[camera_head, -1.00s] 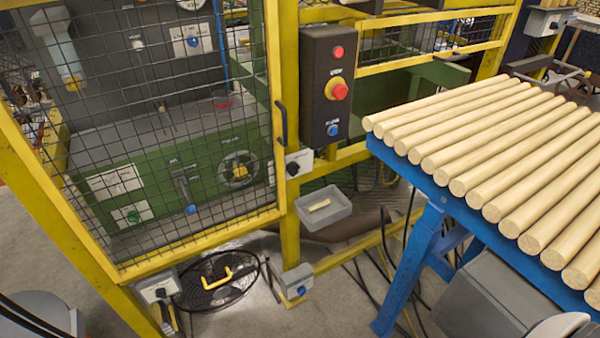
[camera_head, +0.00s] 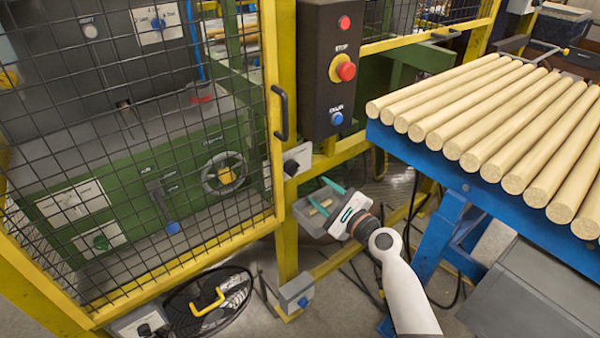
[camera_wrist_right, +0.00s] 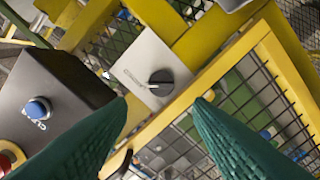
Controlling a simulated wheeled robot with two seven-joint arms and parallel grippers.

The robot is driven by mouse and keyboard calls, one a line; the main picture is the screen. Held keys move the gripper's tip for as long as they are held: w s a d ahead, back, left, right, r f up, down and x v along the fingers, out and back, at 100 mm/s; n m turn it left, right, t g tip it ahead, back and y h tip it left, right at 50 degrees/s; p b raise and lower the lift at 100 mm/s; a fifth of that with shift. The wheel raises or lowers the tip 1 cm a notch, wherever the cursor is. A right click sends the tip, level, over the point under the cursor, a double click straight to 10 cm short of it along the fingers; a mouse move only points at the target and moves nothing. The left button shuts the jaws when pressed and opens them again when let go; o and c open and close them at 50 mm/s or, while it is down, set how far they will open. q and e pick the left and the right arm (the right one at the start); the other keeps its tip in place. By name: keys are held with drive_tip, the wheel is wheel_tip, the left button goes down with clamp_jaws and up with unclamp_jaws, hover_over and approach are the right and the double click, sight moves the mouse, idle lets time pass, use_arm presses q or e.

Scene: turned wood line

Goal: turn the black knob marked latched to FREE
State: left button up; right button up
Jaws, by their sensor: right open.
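The black knob (camera_head: 291,166) sits on a pale plate on the yellow post, just right of the mesh door's edge. In the right wrist view the knob (camera_wrist_right: 161,82) is round with a light pointer line, on a grey-white plate (camera_wrist_right: 140,62). The small lettering beside it is too small to read. My right gripper (camera_head: 324,193) is open and empty, in front of the post, below and right of the knob. In the right wrist view its two green fingers (camera_wrist_right: 161,102) are spread, with the knob between and beyond the tips, apart from them. My left gripper is out of view.
The black control box (camera_head: 330,70) with a red stop button and blue button is just above. The door handle (camera_head: 280,112) stands left of the knob. The blue table (camera_head: 420,150) with wooden rods is right.

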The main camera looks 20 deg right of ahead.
sight(296, 172)
drive_tip(key=x, duration=1)
drive_tip(key=shift+w+a+f, duration=0.15)
drive_tip(key=shift+w+a, duration=0.05)
drive_tip(key=shift+w, duration=0.1)
drive_tip(key=shift+b, duration=0.3)
drive_tip(key=c, duration=0.7)
